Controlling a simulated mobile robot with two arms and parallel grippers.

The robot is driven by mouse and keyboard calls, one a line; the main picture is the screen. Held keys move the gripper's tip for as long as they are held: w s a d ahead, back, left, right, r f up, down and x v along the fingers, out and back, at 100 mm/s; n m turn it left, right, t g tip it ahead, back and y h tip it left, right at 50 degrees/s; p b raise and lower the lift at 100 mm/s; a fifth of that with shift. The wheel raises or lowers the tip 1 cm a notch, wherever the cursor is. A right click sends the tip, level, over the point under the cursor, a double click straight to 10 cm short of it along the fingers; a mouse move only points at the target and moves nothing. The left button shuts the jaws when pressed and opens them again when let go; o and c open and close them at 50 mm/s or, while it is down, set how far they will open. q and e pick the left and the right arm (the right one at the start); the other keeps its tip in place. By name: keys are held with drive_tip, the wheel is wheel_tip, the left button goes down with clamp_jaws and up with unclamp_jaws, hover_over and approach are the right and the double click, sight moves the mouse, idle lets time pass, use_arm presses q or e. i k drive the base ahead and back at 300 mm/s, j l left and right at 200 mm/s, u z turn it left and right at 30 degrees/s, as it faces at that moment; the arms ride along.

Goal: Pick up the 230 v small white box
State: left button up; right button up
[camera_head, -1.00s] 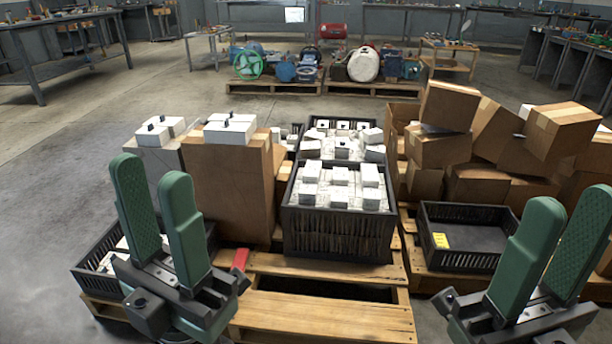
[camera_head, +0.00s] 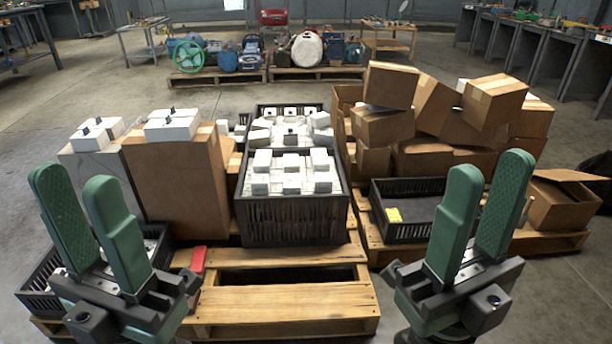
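Several small white boxes (camera_head: 291,162) lie in rows in a black crate (camera_head: 290,220) on the middle pallet. More white boxes (camera_head: 291,122) lie in the crate behind it. White boxes with black parts on top (camera_head: 172,124) stand on a tall brown carton at the left. No label saying 230 v is readable at this size. My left gripper (camera_head: 75,192) is open and empty, in front of the left crate. My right gripper (camera_head: 492,182) is open and empty, in front of the right pallet. Both are well apart from the white boxes.
A nearly empty black crate (camera_head: 408,230) with a yellow label stands at the right, below piled brown cartons (camera_head: 420,110). A red object (camera_head: 198,260) lies on the wooden pallet (camera_head: 285,304). Another black crate (camera_head: 42,275) is at the left, partly hidden.

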sight(260, 182)
drive_tip(key=i+l, duration=0.4)
drive_tip(key=i, duration=0.15)
drive_tip(key=i+l+z, duration=0.1)
drive_tip(key=i+l, duration=0.3)
drive_tip(key=i, duration=0.2)
